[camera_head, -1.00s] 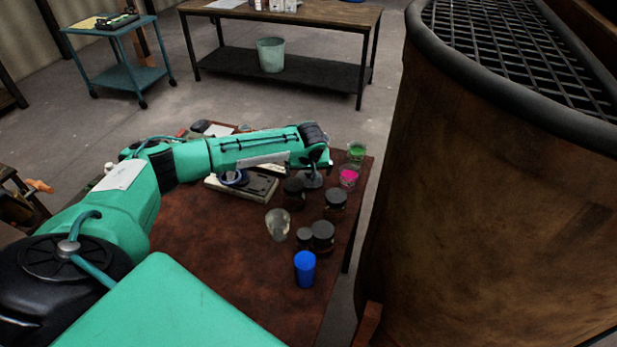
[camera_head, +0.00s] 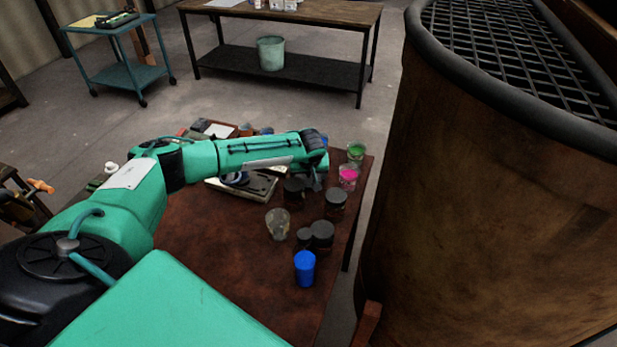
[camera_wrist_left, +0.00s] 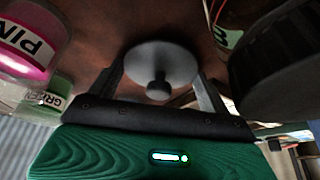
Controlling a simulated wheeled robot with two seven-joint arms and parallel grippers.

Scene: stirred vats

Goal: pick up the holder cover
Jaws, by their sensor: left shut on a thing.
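The holder cover (camera_wrist_left: 160,62) is a round grey disc with a small knob at its middle. In the left wrist view it sits between the two fingers of my left gripper (camera_wrist_left: 158,84), which is shut on it. In the head view my left gripper (camera_head: 315,182) is at the right side of the brown table, near the pink cup and the dark jars. The cover is too small and too hidden by the gripper to make out there. I cannot tell whether it touches what is below it. My right gripper is not in view.
A pink cup (camera_head: 348,175), a green cup (camera_head: 357,152), dark jars (camera_head: 335,200), a clear cup (camera_head: 278,224) and a blue cup (camera_head: 305,268) stand close by on the table (camera_head: 230,290). A large brown vat (camera_head: 490,210) rises at the right.

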